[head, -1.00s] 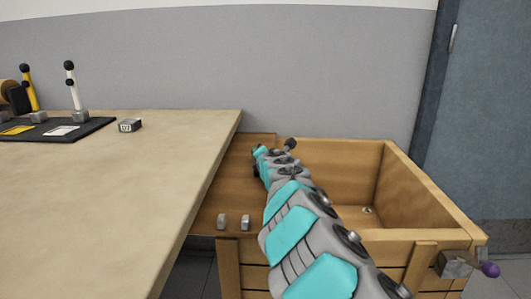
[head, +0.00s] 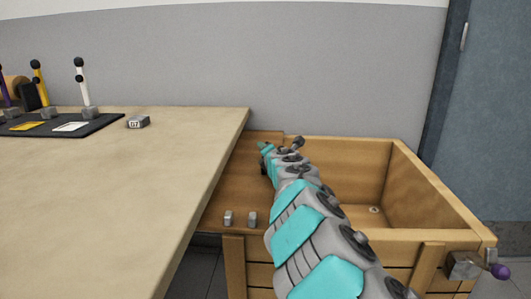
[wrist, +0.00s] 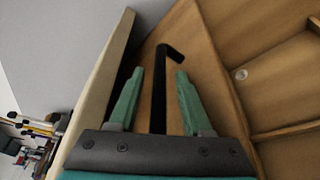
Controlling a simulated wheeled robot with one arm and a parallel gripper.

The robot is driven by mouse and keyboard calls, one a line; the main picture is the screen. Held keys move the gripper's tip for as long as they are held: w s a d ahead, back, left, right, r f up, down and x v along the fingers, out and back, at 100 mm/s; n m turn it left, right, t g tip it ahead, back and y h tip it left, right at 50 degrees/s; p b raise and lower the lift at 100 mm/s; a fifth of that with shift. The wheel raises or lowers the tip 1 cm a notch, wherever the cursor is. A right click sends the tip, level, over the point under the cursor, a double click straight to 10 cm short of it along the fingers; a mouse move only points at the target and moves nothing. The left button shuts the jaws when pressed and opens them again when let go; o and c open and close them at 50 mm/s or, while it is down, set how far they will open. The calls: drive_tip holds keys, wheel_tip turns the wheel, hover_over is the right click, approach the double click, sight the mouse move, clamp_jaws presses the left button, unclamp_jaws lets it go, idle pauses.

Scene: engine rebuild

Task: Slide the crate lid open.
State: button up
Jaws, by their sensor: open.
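The wooden crate (head: 440,204) stands right of the table, with much of its right side uncovered and its inside visible. The flat wooden lid (head: 222,208) lies over its left side, close to the table edge; it also shows in the wrist view (wrist: 205,72). A black bent handle (wrist: 159,90) rises between my fingers in the wrist view. My gripper (wrist: 155,88) is open, with a green finger on each side of the handle and visible gaps. In the head view my arm hides part of the lid and crate, and the handle cannot be made out.
The table (head: 120,190) fills the left, its edge close beside the lid. A black tray (head: 100,124) with levers and a small grey block (head: 138,122) sit on it. A purple-knobbed latch (head: 465,266) sticks out at the crate's front right. A grey wall stands behind.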

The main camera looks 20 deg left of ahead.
drive_tip(key=shift+b+v, duration=0.55)
drive_tip(key=shift+v, duration=3.15)
